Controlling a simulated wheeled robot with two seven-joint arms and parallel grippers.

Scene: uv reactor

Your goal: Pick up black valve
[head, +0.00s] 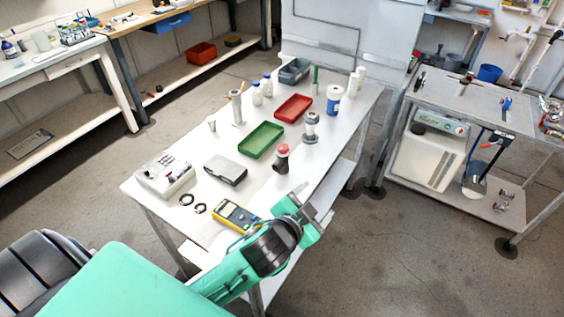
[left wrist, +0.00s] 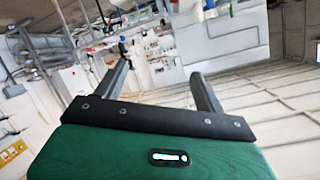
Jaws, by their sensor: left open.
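I cannot say for sure which thing is the black valve. A dark upright fitting with a red top (head: 282,160) stands near the right edge of the white table (head: 232,141) in the head view. My left gripper (head: 311,207) is in front of that edge, nearer to me than the fitting and apart from it. In the left wrist view, the two fingers of my left gripper (left wrist: 161,72) are spread with nothing between them. That view looks out across the room, and no valve can be made out clearly in it. My right gripper is not in view.
The table holds a green tray (head: 261,140), a red tray (head: 293,108), a yellow multimeter (head: 236,216), a grey box (head: 226,170) and several bottles. A metal cart (head: 408,187) at right carries a white container (head: 427,160) and small red-handled fittings (head: 503,201). Floor between is clear.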

